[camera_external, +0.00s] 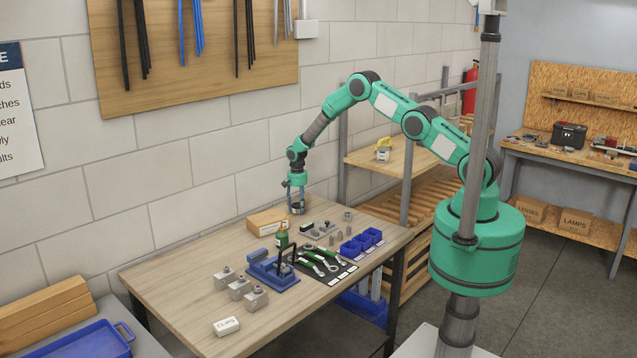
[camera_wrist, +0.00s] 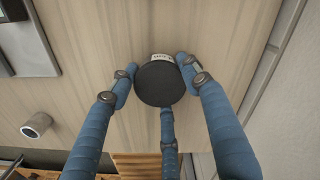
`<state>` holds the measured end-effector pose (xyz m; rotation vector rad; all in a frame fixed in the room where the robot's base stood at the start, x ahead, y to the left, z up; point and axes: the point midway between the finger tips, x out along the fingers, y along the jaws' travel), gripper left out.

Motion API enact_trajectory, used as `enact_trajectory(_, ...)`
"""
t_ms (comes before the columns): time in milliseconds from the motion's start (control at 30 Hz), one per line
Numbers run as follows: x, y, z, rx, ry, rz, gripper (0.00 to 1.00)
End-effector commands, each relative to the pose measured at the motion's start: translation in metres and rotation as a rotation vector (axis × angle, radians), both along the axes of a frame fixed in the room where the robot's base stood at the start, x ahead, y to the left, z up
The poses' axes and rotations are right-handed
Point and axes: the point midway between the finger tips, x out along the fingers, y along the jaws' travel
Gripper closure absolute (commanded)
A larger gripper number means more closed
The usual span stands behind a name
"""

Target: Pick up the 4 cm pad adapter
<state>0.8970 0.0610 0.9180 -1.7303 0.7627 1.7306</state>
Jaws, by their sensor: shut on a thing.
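A dark round disc, seemingly the pad adapter (camera_wrist: 160,84), sits between the blue fingers of my gripper (camera_wrist: 158,78). A small white label with dark marks shows at its upper edge, too small to read. The fingers are closed around its sides. In the external view, my gripper (camera_external: 297,197) points down near the back edge of the workbench, with the dark adapter (camera_external: 297,209) at its tips. I cannot tell whether the adapter touches the bench top or hangs just above it.
On the workbench (camera_external: 185,266), a wooden block (camera_external: 267,222) lies just left of my gripper. The wall is close behind.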

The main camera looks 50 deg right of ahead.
Motion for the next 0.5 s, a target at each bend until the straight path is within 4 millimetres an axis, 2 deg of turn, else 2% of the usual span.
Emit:
enact_trajectory(367, 0.002, 0.000, 0.034, 0.000, -0.004, 0.000, 0.92)
enact_trajectory(500, -0.018, -0.001, 0.034, 0.000, 0.000, 0.000, 0.92)
